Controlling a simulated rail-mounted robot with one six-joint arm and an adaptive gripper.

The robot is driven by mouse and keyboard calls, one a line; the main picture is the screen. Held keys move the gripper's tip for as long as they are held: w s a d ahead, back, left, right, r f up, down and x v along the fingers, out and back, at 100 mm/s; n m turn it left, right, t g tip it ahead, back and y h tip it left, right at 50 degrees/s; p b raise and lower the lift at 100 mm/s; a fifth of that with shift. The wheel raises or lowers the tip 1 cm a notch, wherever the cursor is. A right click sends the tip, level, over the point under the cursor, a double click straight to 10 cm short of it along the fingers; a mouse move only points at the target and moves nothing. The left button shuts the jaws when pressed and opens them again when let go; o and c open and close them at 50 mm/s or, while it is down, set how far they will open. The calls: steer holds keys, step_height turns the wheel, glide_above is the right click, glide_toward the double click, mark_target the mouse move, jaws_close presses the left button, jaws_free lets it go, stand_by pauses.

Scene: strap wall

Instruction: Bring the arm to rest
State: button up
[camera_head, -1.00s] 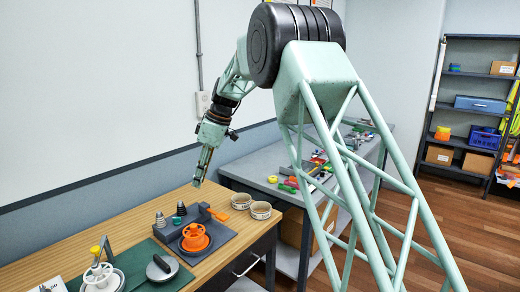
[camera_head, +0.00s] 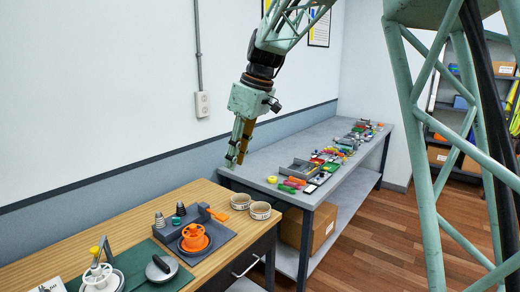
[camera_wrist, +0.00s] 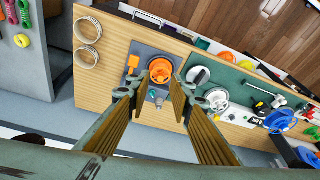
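My gripper (camera_head: 240,153) hangs from my arm in the head view, fingers pointing down, above the gap between the wooden desk (camera_head: 130,215) and the grey bench (camera_head: 335,185). In the wrist view my gripper (camera_wrist: 156,97) shows two ribbed fingers spread well apart. Nothing is between the fingers. An orange spool (camera_wrist: 161,70) on a grey block (camera_wrist: 145,52) appears beyond them on the desk, clear of the fingertips.
Two round white rings (camera_head: 250,209) stand at the desk's right end. A green mat (camera_head: 175,275) holds a dark round tool (camera_head: 161,268). Small coloured parts (camera_head: 320,165) crowd the grey bench. Shelves stand at far right. The space above the desk is clear.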

steer(key=s+d+r+m+t+h, duration=0.1)
steer(key=s+d+r+m, duration=0.25)
steer(key=s+d, duration=0.7)
steer(key=s+d+r+m+t+h, duration=0.1)
steer(key=s+d+r+m, duration=0.25)
steer(key=s+d, duration=0.75)
steer(key=s+d+f+m, duration=0.2)
steer(key=s, duration=0.7)
steer(key=s+d+f+m, duration=0.2)
steer(key=s+f, duration=0.1)
steer(key=s, duration=0.7)
steer(key=s+d+f+m+h, duration=0.1)
steer(key=s+d+f, duration=0.1)
steer(key=s, duration=0.8)
steer(key=shift+s+d+f+m+t, duration=0.2)
steer(key=shift+d+f+m+t, duration=0.2)
steer(key=shift+d, duration=0.15)
steer(key=shift+r, duration=0.1)
